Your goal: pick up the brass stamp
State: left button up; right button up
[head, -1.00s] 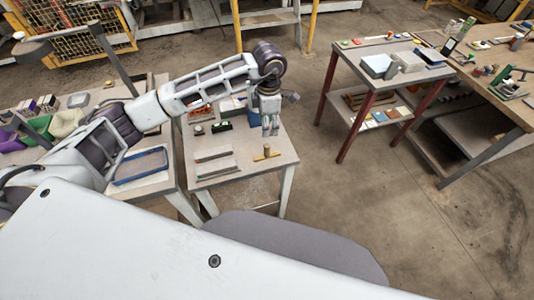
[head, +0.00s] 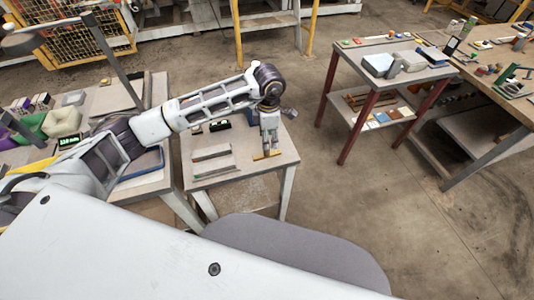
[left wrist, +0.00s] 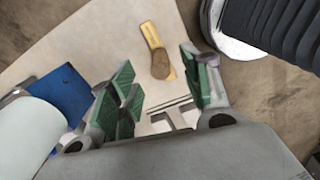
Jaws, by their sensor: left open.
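The brass stamp (head: 262,156) lies on the small grey table (head: 235,178), near its right front part. In the left wrist view the stamp (left wrist: 155,48) shows a flat gold part and a rounder, darker end towards my fingers. My left gripper (head: 270,148) is just above and behind the stamp in the head view, partly covering it. In the left wrist view its green-padded fingers (left wrist: 162,82) stand apart with nothing held, and the stamp shows beyond the gap between them. Whether they touch it is unclear. My right gripper is not in view.
Two narrow bars (head: 211,153) lie on the table left of the stamp. A blue object (left wrist: 62,95) is beside my gripper in the left wrist view. A red-legged cart (head: 345,110) stands to the right, across clear floor.

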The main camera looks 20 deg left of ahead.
pick_arm(q)
jog(key=shift+f, duration=0.15)
jog(key=f, duration=0.1)
jog(key=f+b, duration=0.1)
jog(key=f, duration=0.1)
jog(key=shift+a+f, duration=0.2)
jog(key=shift+f, duration=0.05)
jog(key=shift+f+b, duration=0.5)
jog(key=shift+f, duration=0.2)
jog(key=c, duration=0.7)
grip_shut()
jog(key=shift+r, duration=0.55)
notch_tip(320, 180, up, 8)
jog(key=shift+f+b, duration=0.15)
jog(key=shift+b, duration=0.25)
jog(key=shift+r, duration=0.65)
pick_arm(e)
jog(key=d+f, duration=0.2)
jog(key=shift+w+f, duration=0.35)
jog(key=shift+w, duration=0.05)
